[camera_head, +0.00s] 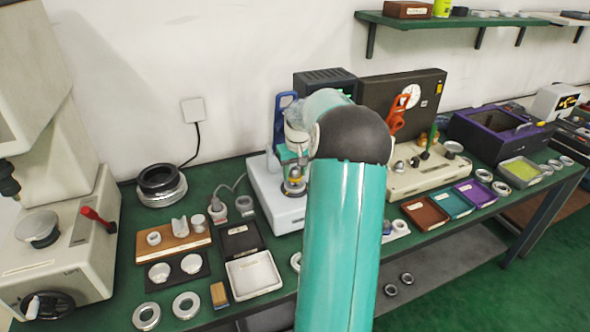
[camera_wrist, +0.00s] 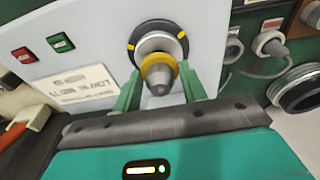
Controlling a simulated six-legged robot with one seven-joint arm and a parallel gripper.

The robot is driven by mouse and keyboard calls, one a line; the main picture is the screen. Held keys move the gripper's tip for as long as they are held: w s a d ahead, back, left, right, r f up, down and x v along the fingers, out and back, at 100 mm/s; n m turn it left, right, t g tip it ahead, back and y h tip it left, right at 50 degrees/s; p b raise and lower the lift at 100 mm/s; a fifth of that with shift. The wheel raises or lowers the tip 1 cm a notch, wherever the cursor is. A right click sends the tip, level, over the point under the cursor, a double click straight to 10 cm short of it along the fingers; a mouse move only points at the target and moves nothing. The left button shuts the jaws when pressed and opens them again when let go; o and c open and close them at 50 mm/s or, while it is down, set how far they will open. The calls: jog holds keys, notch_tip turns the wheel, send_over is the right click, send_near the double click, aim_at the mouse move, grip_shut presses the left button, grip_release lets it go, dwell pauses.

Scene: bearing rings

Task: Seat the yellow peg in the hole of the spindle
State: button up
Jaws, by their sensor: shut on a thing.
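The yellow peg (camera_wrist: 159,74) shows in the wrist view as a grey tapered end with a yellow collar. My gripper (camera_wrist: 161,70) has its two green fingers on either side of the peg and is shut on it. The spindle (camera_wrist: 156,41), a metal face inside a black ring with yellow marks, is directly behind the peg. The peg overlaps the spindle's middle, so the hole is hidden. I cannot tell how far the peg is in it. In the head view the spindle (camera_head: 294,188) is on the white machine, partly behind my arm.
The white machine (camera_head: 268,194) carries red and green buttons (camera_wrist: 60,43) in the wrist view. Cups and a cable stand to its right there. In the head view, trays (camera_head: 252,275) and bearing rings (camera_head: 186,305) lie in front, and a large machine (camera_head: 60,240) stands left.

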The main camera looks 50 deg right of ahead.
jog(key=shift+f, duration=0.9)
jog(key=o, duration=1.3)
jog(key=shift+f, duration=0.1)
